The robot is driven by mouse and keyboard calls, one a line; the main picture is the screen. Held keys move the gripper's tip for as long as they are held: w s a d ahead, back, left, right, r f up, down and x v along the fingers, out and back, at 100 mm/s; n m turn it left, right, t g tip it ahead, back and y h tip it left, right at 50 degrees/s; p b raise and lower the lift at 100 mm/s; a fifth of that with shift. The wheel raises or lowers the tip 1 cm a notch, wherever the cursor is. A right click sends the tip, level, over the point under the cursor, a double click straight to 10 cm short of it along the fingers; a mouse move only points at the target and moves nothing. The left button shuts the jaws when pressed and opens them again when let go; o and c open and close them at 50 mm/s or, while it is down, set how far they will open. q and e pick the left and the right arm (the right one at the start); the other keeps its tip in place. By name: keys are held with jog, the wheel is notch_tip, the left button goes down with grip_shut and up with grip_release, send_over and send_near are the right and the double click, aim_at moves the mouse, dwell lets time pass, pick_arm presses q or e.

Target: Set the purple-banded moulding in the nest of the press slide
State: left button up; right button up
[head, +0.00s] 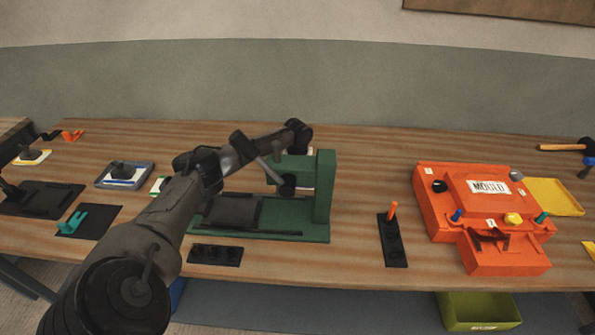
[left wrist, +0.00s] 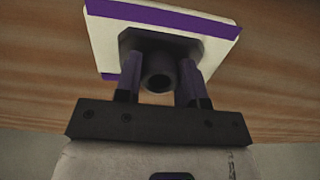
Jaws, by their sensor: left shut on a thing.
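The purple-banded moulding (left wrist: 185,30) is a white square plate with purple edge strips and a dark knob (left wrist: 158,75). In the left wrist view my left gripper (left wrist: 160,88) is shut on this knob. In the head view my left arm reaches over the press, but its gripper and the moulding are hidden or cannot be made out. The green press (head: 325,195) stands mid-table. Its dark slide (head: 232,210) lies at the left of its base, partly behind my arm. I cannot make out the nest clearly. My right gripper is not in view.
A blue-banded moulding (head: 122,177) sits in a grey tray at left, and a yellow-banded one (head: 33,157) lies farther left. A dark block (head: 215,255) lies before the press. An orange mould fixture (head: 480,215) stands at right, with a hammer (head: 560,147) behind it.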

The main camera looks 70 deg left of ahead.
pick_arm(q)
jog(key=o, duration=1.1)
jog(key=shift+c, duration=0.2)
jog(key=shift+r, duration=0.1)
notch_tip(320, 180, up, 11)
jog(key=p, duration=0.2)
jog(key=shift+o, duration=1)
jog(key=shift+r, duration=0.4)
jog(key=o, duration=0.5)
jog(key=shift+r+p, duration=0.1)
jog(key=shift+p, duration=0.2)
